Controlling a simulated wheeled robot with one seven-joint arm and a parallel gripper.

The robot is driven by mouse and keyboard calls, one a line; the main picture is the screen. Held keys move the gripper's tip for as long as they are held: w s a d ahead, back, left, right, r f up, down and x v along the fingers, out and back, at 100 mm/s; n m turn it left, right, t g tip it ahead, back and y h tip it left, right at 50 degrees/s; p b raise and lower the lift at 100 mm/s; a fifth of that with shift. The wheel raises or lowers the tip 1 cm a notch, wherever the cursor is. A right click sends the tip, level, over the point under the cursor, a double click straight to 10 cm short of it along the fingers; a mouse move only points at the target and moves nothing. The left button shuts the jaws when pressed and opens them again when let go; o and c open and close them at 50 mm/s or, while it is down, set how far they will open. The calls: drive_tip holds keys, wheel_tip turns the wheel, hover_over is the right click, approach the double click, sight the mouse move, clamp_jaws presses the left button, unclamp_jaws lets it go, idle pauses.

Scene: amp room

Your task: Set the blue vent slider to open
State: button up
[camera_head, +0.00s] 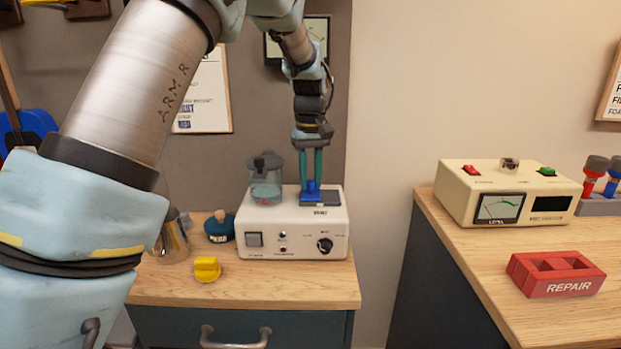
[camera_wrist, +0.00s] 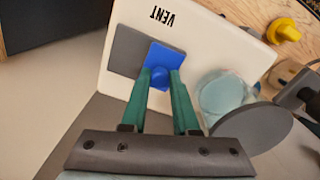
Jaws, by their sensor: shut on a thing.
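The blue vent slider (camera_head: 312,187) sits on top of a white box (camera_head: 292,250) on the wooden cabinet top. In the wrist view the slider (camera_wrist: 162,60) is a blue plate with a round knob, beside a dark grey recess (camera_wrist: 127,50) and the word VENT. The grey area shows on one side of the blue plate. My gripper (camera_head: 311,180) points down from above, its green fingers shut on the slider's knob. In the wrist view my gripper (camera_wrist: 160,80) has its fingertips at either side of the knob, partly hiding the plate.
A glass jar (camera_head: 266,182) stands on the box, left of my fingers. A cream meter box (camera_head: 505,195) and a red REPAIR tray (camera_head: 556,285) are on the right bench.

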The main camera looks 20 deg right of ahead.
clamp_jaws()
idle(0.8)
drive_tip(key=d, duration=0.1)
drive_tip(key=s+d+p, duration=0.1)
drive_tip(key=d, duration=0.1)
drive_tip(key=s+d+p, duration=0.1)
drive_tip(key=shift+d+r, duration=0.2)
drive_tip(key=shift+s+d+f, duration=0.1)
drive_tip(key=shift+d+f, duration=0.05)
drive_tip(key=shift+d, duration=0.15)
drive_tip(key=o, duration=0.7)
unclamp_jaws()
drive_tip(key=shift+o, duration=0.2)
